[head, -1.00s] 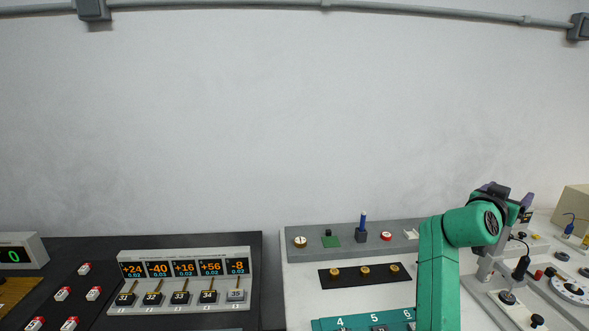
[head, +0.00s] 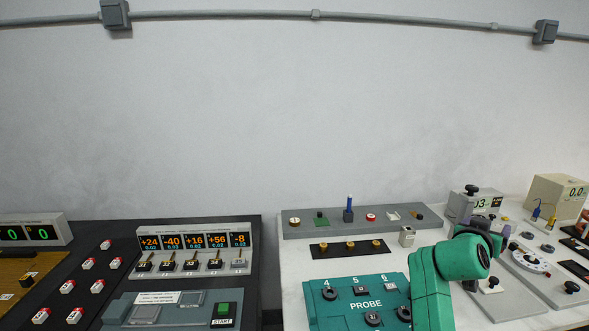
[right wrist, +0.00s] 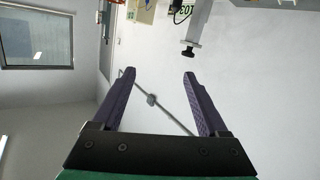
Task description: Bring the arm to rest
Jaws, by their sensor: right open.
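My right arm, green, comes up at the lower right of the head view. Its gripper (head: 487,232) is partly hidden behind the wrist there. In the right wrist view the right gripper (right wrist: 157,74) has its two purple fingers spread wide with nothing between them, and the wall and a pipe show beyond. My left gripper is not in view.
The teal probe panel (head: 366,304) stands left of my right arm on the white table. A grey strip (head: 330,227) with small parts lies behind it. A beige box (head: 556,196) and a dial plate (head: 530,262) are at right. A dark bench with displays (head: 192,241) is at left.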

